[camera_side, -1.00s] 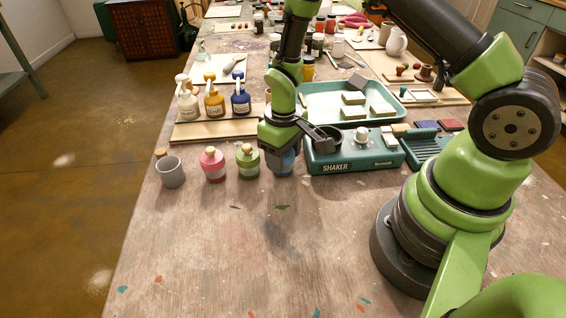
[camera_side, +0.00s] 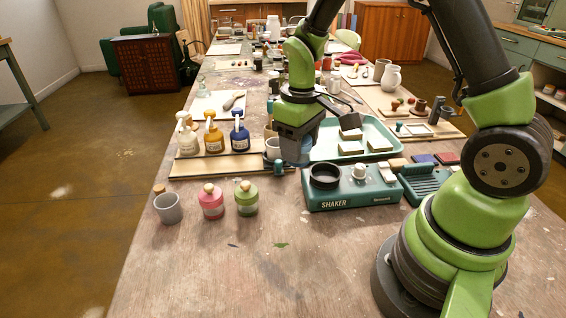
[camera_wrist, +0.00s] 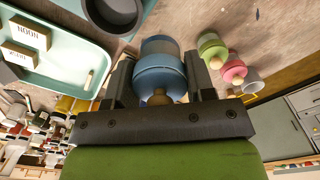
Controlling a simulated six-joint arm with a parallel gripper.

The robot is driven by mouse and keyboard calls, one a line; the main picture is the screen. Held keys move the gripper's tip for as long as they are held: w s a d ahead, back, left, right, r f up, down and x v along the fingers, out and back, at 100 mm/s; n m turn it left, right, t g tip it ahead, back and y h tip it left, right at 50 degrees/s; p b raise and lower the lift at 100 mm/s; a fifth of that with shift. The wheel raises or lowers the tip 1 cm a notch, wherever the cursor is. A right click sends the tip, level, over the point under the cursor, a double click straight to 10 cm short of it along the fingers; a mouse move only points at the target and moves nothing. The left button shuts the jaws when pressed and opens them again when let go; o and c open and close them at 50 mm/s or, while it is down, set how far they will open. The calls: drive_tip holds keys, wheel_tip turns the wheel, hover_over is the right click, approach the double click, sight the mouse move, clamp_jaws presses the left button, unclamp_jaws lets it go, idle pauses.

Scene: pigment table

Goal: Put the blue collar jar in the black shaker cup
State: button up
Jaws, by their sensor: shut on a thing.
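My gripper (camera_side: 289,148) is shut on the blue collar jar (camera_wrist: 160,70) and holds it up off the table. In the wrist view the jar sits between the two fingers, with its blue collar and tan knob toward the palm. In the side view the jar (camera_side: 302,151) is mostly hidden behind the gripper. The black shaker cup (camera_side: 325,177) is a dark round open cup on the left of the green shaker base (camera_side: 352,199). The cup looks empty. It also shows at the top of the wrist view (camera_wrist: 113,14), beside the held jar and apart from it.
A mint tray (camera_side: 330,152) lies behind the shaker. The front table is clear.

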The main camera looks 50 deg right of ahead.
drive_tip(key=shift+s+d+f, duration=0.5)
drive_tip(key=shift+s+d, duration=0.1)
drive_tip(key=shift+d, duration=0.2)
drive_tip(key=shift+s+d+f, duration=0.45)
drive_tip(key=shift+s+d, duration=0.15)
drive_tip(key=shift+d, duration=0.25)
drive_tip(key=shift+s+d+f, duration=0.5)
drive_tip(key=shift+s+d, duration=0.1)
drive_tip(key=shift+d, duration=0.2)
drive_tip(key=shift+f, duration=0.15)
drive_tip(key=shift+f, duration=0.35)
drive_tip(key=shift+f, duration=0.2)
drive_tip(key=shift+f, duration=0.2)
drive_tip(key=shift+f, duration=0.15)
